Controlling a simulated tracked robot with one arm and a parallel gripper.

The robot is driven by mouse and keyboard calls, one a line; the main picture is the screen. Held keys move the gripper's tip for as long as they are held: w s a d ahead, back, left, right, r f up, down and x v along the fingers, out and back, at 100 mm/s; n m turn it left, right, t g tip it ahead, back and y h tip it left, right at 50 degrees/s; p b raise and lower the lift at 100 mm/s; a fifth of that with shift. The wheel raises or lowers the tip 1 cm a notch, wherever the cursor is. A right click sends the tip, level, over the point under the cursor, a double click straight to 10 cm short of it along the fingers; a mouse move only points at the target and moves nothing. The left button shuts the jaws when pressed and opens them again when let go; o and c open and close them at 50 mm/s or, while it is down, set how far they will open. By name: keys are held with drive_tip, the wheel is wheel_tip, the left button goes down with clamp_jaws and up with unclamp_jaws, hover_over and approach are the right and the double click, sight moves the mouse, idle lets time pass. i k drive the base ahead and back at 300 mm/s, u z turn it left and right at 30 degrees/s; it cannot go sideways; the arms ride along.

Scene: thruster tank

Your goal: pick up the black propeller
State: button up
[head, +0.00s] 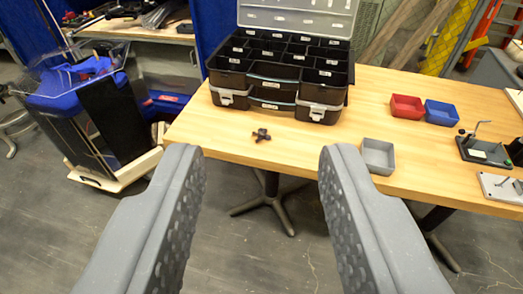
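The black propeller (261,135) is a small dark piece lying on the wooden table, near its front edge and left of the grey bin. My gripper (262,165) is open and empty. Its two grey, studded fingers stand wide apart in the lower part of the view. The propeller shows above and between the fingertips, beyond them and not touched by them.
The wooden table (230,138) carries a black organizer case (257,82) with its clear lid raised, a grey bin (378,157), a red bin (406,107), a blue bin (441,112) and small fixtures at the right. A blue tank (70,90) stands left.

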sight(263, 132)
drive_tip(key=z, duration=0.2)
drive_tip(key=i, duration=1.25)
drive_tip(key=u, duration=0.3)
